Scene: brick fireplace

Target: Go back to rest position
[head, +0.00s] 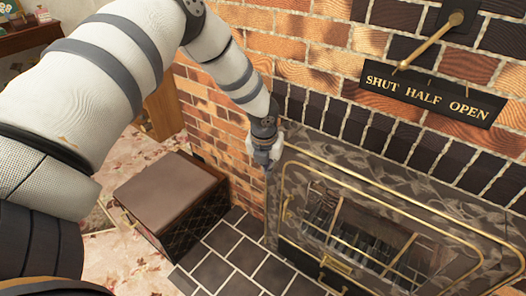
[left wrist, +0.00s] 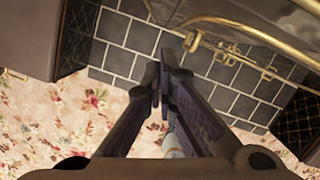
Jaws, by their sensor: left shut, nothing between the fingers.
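My left arm reaches in from the left across the head view. Its gripper (head: 268,160) hangs beside the upper left corner of the fireplace's metal front (head: 330,170). In the left wrist view the left gripper (left wrist: 165,62) is shut with its fingertips together and nothing between them. Below the fingers are dark hearth tiles (left wrist: 130,45) and flowered carpet. The gripper looks apart from the brass trim (left wrist: 235,50), though the exact gap is hard to tell. My right gripper is in neither view.
A brown-topped dark box (head: 170,190) stands on the floor left of the tiled hearth (head: 240,255). A brick wall (head: 215,105) rises behind. A brass lever (head: 430,42) sits above a "SHUT HALF OPEN" plate (head: 430,95). Flowered carpet (head: 125,265) lies at lower left.

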